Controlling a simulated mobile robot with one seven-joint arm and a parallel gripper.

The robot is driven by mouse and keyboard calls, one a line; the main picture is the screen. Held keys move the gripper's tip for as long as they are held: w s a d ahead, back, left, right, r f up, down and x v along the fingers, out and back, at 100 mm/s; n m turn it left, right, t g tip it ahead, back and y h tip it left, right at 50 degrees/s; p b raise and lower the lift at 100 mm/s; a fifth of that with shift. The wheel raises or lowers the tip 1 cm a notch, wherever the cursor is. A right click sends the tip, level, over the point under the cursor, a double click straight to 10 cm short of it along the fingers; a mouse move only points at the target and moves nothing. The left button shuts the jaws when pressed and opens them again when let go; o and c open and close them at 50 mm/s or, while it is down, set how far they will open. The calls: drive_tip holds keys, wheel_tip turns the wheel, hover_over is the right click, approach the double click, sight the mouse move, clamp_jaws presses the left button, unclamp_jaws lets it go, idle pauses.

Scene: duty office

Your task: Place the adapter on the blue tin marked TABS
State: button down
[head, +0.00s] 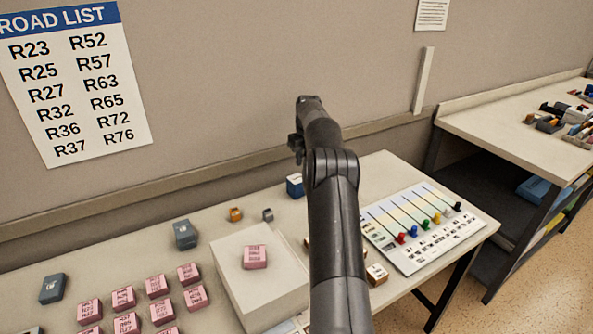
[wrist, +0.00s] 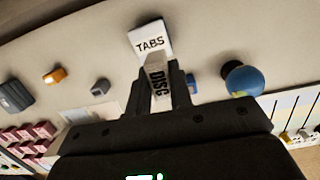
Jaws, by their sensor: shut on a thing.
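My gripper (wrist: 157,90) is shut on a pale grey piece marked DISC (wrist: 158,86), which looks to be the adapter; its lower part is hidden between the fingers. Just beyond the fingertips in the wrist view is a white top marked TABS (wrist: 149,40). This matches the blue tin (head: 295,186) with a white label at the back of the table in the head view. In the head view my gripper (head: 297,147) is raised above the tin, and the held piece cannot be made out. Whether the piece touches the tin cannot be told.
Left of the tin are a small grey block (head: 267,214), an orange block (head: 235,214) and a slate tin (head: 185,235). A pink block (head: 255,257) sits on a white box (head: 262,290). A blue ball (wrist: 243,80) and a chart board (head: 425,228) with pegs are right.

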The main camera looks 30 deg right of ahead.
drive_tip(key=shift+w+a+f, duration=0.7)
drive_tip(key=shift+w+f, duration=0.05)
drive_tip(key=shift+w, duration=0.25)
drive_tip(key=shift+f, duration=1.95)
drive_tip(key=shift+f, duration=0.1)
drive_tip(key=c, duration=1.3)
unclamp_jaws()
